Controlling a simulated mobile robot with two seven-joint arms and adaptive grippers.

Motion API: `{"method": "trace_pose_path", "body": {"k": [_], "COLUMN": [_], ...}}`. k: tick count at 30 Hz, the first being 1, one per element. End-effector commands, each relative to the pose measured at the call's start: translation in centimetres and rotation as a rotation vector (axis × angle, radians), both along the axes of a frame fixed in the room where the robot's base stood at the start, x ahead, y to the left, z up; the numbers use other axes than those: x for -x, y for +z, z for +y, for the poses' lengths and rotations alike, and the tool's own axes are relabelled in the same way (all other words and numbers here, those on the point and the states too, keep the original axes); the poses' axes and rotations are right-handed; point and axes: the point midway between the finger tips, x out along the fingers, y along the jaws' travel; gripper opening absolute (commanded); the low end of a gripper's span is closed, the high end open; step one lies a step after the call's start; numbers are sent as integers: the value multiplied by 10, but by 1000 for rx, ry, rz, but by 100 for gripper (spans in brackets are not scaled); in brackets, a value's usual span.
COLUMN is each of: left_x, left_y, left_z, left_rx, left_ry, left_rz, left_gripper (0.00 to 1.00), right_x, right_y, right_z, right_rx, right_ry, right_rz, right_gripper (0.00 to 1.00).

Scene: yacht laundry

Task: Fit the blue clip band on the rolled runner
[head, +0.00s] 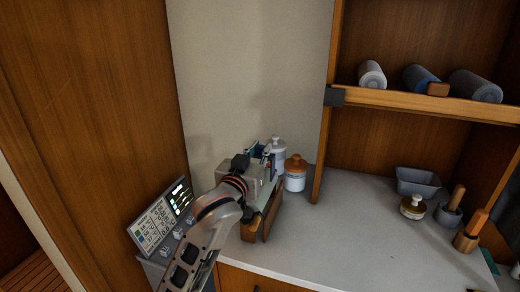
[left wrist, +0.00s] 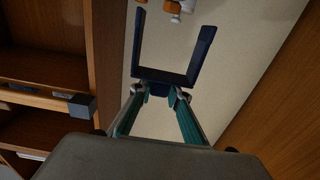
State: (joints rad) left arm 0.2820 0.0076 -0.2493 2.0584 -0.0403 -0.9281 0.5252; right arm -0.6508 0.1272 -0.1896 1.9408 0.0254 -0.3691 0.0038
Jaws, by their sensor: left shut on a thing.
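My left gripper (head: 264,168) is above the left part of the counter, near the wall. In the left wrist view the left gripper (left wrist: 163,93) is shut on the dark blue U-shaped clip band (left wrist: 204,57), by the middle of its base; both prongs point away and its opening is empty. Three rolls lie on the upper shelf at right, apart from the gripper: a pale grey roll (head: 372,74), a roll with blue on it (head: 417,77) and a darker grey roll (head: 474,86). I cannot tell which is the runner. My right gripper is not in view.
A wooden block (head: 438,90) sits at the shelf's front edge (head: 460,107). A white jar (head: 277,150) and an orange-lidded jar (head: 295,176) stand close to the gripper. A grey bin (head: 418,181) and small pots are at right. The counter's middle (head: 345,230) is clear.

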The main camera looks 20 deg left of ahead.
Motion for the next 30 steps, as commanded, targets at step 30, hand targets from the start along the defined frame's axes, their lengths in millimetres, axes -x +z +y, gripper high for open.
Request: {"method": "trace_pose_path", "body": {"k": [30], "left_x": [0], "left_y": [0], "left_z": [0], "left_rx": [0], "left_ry": [0], "left_rz": [-1], "left_gripper": [0], "right_x": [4], "right_y": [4], "right_z": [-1], "right_rx": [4], "right_ry": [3], "right_rz": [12], "right_gripper": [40]}}
